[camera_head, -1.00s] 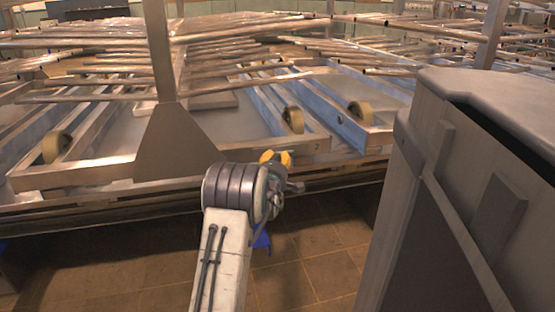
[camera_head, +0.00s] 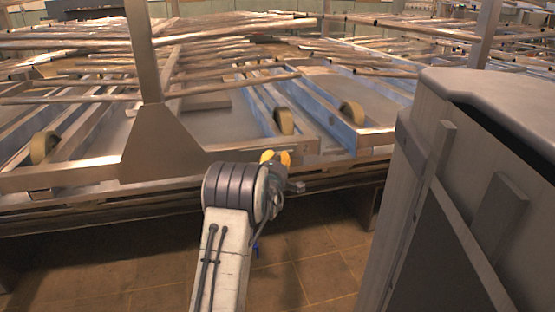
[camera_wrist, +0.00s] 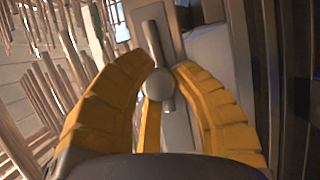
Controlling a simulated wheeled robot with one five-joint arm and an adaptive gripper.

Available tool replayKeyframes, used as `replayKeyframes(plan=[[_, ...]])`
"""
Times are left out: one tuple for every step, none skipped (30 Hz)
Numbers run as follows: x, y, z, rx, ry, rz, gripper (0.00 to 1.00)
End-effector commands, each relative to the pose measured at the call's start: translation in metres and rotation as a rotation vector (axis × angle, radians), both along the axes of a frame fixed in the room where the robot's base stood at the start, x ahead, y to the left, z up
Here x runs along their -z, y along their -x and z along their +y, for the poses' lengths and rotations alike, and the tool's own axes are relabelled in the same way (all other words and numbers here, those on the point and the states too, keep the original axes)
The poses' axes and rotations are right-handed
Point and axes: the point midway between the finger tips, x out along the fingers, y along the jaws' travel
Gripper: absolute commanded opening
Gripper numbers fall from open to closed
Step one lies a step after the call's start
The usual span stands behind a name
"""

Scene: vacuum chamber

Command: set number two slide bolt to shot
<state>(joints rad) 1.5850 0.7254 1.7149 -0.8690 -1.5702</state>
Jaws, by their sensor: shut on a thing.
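The yellow fingers of my gripper (camera_wrist: 163,78) close around the knob from several sides. In the head view, my gripper (camera_head: 275,157) is at the end of my arm, in front of the metal frame's front rail. The bolt itself is hidden there behind my wrist and fingers. I cannot read any number on it.
A metal frame with a low rail (camera_head: 90,176) and tan wheels (camera_head: 284,121) spans the back. An upright post (camera_head: 143,55) with a flared foot stands left of my gripper. A large grey cabinet (camera_head: 465,170) stands close on the right. Tiled floor (camera_head: 300,285) is open below.

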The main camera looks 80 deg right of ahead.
Motion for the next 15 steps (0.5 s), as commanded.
replayKeyframes(plan=[[-0.0014,0.0037,0.0000,0.005,0.003,0.000,0.00],[-0.0015,0.0039,0.0000,0.006,0.003,0.000,0.00],[-0.0015,0.0040,0.0000,0.006,0.003,0.000,0.00],[-0.0014,0.0042,0.0000,0.006,0.003,0.000,0.25],[-0.0014,0.0042,0.0001,0.006,0.003,0.000,0.28],[-0.0014,0.0041,0.0001,0.006,0.003,0.000,0.32],[-0.0013,0.0039,0.0001,0.006,0.003,0.000,0.34],[-0.0012,0.0038,0.0001,0.006,0.003,0.000,0.37],[-0.0010,0.0035,0.0000,0.005,0.002,0.000,0.41],[-0.0009,0.0033,0.0000,0.005,0.002,0.000,0.43],[-0.0008,0.0032,0.0000,0.005,0.002,0.001,0.46],[-0.0007,0.0030,0.0000,0.004,0.002,0.001,0.50],[-0.0006,0.0029,0.0000,0.004,0.002,0.001,0.52],[-0.0005,0.0028,0.0000,0.004,0.001,0.001,0.53],[-0.0004,0.0027,0.0001,0.004,0.001,0.001,0.53]])
